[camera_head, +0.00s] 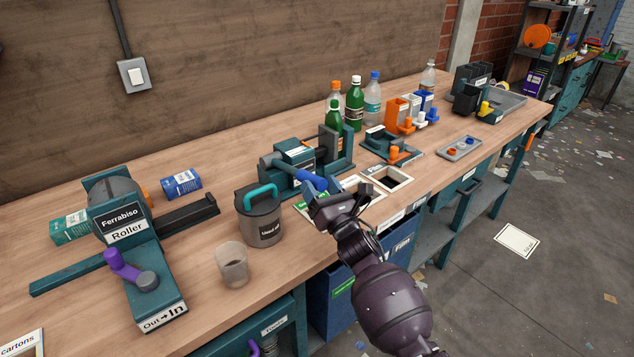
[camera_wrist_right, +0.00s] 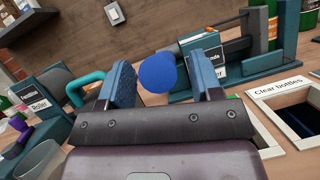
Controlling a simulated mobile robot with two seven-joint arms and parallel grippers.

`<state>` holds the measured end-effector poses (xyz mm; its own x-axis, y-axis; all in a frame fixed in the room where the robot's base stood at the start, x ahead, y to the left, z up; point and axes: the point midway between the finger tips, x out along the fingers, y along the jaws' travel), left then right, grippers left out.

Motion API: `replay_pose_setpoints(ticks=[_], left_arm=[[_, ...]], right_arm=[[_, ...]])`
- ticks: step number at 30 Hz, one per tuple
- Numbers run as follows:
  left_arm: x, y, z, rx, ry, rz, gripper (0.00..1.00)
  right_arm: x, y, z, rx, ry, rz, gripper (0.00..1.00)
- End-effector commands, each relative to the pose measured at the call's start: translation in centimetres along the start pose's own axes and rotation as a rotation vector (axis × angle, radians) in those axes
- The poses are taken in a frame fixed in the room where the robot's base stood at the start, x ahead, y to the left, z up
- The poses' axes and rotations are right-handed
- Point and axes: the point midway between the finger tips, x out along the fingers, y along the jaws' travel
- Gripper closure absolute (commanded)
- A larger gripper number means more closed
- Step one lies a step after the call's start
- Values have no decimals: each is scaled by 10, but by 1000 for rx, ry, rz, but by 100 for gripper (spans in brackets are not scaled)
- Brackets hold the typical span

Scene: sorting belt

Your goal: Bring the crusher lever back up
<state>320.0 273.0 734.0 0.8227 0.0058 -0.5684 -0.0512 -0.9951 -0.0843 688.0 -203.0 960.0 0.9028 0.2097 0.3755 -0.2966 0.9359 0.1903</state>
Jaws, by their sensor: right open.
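The crusher (camera_head: 297,160) is a teal machine with a grey cylinder, standing on the bench at mid picture. Its blue lever (camera_head: 310,180) reaches down toward the bench's front edge. In the right wrist view the lever's round blue knob (camera_wrist_right: 157,72) shows between the two fingertips of my right gripper (camera_wrist_right: 165,80), nearer the left finger. The right gripper (camera_head: 327,197) is open, and its jaws are not closed on the knob. Whether a finger touches the knob I cannot tell. A green bottle (camera_head: 335,115) stands behind the crusher. My left gripper is not in view.
A grey used-oil can (camera_head: 262,225) with a teal handle and a clear cup (camera_head: 232,268) stand left of my gripper. The Ferrabiso roller (camera_head: 123,215) is farther left. Framed bench openings (camera_head: 387,180) lie just right. Bottles (camera_head: 373,98) stand behind.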

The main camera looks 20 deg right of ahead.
Motion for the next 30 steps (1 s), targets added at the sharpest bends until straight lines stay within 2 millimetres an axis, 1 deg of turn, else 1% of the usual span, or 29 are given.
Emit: replay_pose_setpoints(ticks=[3, 6, 14, 15, 26, 27, 30], left_arm=[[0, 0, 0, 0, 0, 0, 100], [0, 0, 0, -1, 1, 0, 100], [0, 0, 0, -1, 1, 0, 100], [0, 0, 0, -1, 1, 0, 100], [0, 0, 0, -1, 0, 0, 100], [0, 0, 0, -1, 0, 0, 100], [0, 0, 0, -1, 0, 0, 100]], right_arm=[[10, 0, 0, 1, 0, 0, 41], [13, 0, 0, 0, 1, -1, 41], [14, 0, 0, 0, 0, -1, 41], [14, 0, 0, 0, 0, -1, 43], [14, 0, 0, 1, 0, 0, 98], [14, 0, 0, 1, 0, 0, 100], [14, 0, 0, 1, 0, 0, 100]])
